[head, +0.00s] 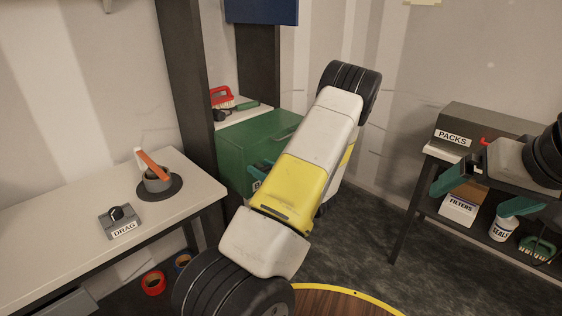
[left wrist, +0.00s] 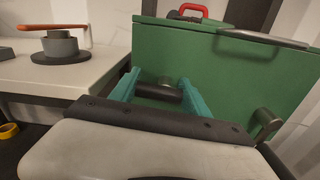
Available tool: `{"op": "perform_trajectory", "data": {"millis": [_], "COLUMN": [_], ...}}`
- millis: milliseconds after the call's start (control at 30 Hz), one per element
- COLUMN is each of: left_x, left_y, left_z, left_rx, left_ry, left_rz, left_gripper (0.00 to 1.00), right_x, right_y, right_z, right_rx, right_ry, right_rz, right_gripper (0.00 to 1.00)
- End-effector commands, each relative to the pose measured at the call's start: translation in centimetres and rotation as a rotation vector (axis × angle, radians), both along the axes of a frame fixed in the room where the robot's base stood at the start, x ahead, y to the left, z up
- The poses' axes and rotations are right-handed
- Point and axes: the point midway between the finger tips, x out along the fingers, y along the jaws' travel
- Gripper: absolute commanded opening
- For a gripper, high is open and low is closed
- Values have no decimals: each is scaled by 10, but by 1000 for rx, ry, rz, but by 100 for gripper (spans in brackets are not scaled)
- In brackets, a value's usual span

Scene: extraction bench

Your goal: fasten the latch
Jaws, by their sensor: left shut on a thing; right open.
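A green box (head: 237,148) stands behind my left arm; it also fills much of the left wrist view (left wrist: 215,65). I cannot tell for sure which part is its latch. My left gripper (left wrist: 160,92) has its teal fingers at the box's front, shut on a dark cylindrical grip (left wrist: 166,94). A metal fitting (left wrist: 267,124) is on the front to the right, and a metal bar handle (left wrist: 262,37) runs along the top. In the head view my arm hides most of the left fingers and the grip. My right gripper (head: 487,194) is open and empty at the right.
A white bench (head: 60,205) at left holds a DRAG dial box (head: 118,219) and a grey pot (head: 157,180). A right-hand shelf unit has a PACKS box (head: 470,125), FILTERS box (head: 460,210) and SEALS tub (head: 503,229). A dark post (head: 190,90) stands left of the green box.

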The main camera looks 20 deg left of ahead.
Motion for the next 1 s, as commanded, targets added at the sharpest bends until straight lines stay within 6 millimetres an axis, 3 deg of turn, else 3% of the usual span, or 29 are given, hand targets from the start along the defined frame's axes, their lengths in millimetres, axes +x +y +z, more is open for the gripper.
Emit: {"op": "perform_trajectory", "data": {"millis": [1000], "left_x": [10], "left_y": [-5], "left_z": [3], "left_rx": [357], "left_ry": [861], "left_rz": [-3], "left_gripper": [14], "right_x": [0], "right_y": [0], "right_z": [0], "right_rx": [0], "right_ry": [0], "right_rz": [0], "right_gripper": [97]}}
